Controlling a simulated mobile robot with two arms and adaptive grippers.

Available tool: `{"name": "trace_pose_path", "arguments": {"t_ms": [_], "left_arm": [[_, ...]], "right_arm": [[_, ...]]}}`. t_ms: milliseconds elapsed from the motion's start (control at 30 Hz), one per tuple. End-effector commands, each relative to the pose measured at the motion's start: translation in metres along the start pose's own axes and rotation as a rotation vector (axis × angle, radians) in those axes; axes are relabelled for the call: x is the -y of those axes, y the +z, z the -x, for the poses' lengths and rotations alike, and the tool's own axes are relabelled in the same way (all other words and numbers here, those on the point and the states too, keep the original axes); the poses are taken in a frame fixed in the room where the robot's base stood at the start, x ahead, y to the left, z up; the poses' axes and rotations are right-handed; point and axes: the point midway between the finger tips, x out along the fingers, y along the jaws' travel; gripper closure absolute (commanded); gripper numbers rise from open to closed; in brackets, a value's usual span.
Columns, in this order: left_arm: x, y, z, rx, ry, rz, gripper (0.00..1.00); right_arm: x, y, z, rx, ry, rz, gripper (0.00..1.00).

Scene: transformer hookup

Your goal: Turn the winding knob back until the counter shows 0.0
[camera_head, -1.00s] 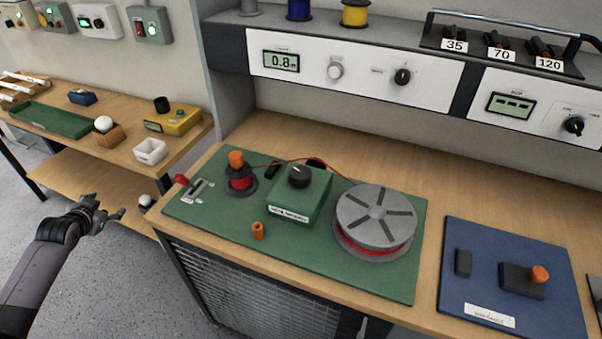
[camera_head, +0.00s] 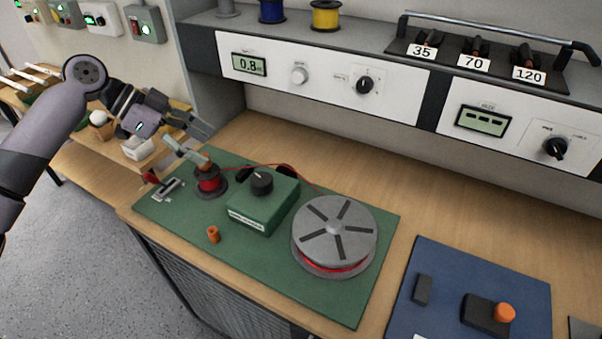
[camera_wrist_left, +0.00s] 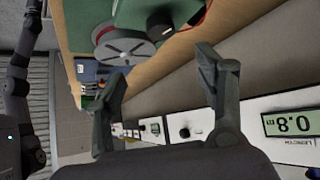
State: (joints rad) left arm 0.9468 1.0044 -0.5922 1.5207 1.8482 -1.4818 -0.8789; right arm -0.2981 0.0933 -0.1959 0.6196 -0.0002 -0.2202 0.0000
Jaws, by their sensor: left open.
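The counter (camera_head: 249,65) on the white panel reads 0.8; it also shows upside down in the left wrist view (camera_wrist_left: 289,124). On the green board (camera_head: 170,212) stands a small spool of red wire (camera_head: 209,183). Its orange knob (camera_head: 206,158) is mostly hidden by my lower left finger. My left gripper (camera_head: 200,146) is open, with one fingertip over or near that knob; I cannot tell whether it touches. Its two spread fingers also show in the left wrist view (camera_wrist_left: 162,72), with nothing between them. My right gripper is not in view.
A red wire runs from the small spool past a green box with a black knob (camera_head: 262,183) to a large grey reel (camera_head: 335,232). A loose orange piece (camera_head: 213,234) and a red-handled lever (camera_head: 152,177) are on the board. A blue board (camera_head: 440,270) lies to the right.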

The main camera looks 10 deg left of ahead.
Motion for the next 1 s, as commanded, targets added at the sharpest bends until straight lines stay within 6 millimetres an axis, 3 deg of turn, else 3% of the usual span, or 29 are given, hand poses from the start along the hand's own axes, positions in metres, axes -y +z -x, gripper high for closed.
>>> {"name": "trace_pose_path", "arguments": {"t_ms": [100, 167, 400, 500, 800, 1000], "left_arm": [[0.002, -0.003, 0.001, 0.011, -0.007, -0.008, 0.36], [0.002, -0.003, -0.003, 0.011, -0.006, -0.009, 0.36], [0.001, -0.004, -0.045, 0.010, -0.003, -0.008, 0.36], [0.001, -0.004, -0.068, 0.009, -0.004, -0.008, 0.36], [0.002, -0.003, -0.131, 0.009, -0.004, -0.007, 0.36], [0.003, -0.003, -0.160, 0.008, -0.006, -0.007, 0.36]], "right_arm": [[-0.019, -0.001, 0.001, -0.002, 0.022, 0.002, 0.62], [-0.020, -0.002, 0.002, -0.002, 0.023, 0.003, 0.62], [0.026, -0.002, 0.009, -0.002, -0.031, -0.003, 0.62], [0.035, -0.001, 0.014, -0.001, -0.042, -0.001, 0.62], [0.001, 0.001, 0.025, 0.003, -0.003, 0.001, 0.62], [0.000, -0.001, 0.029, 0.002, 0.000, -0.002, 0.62]]}}
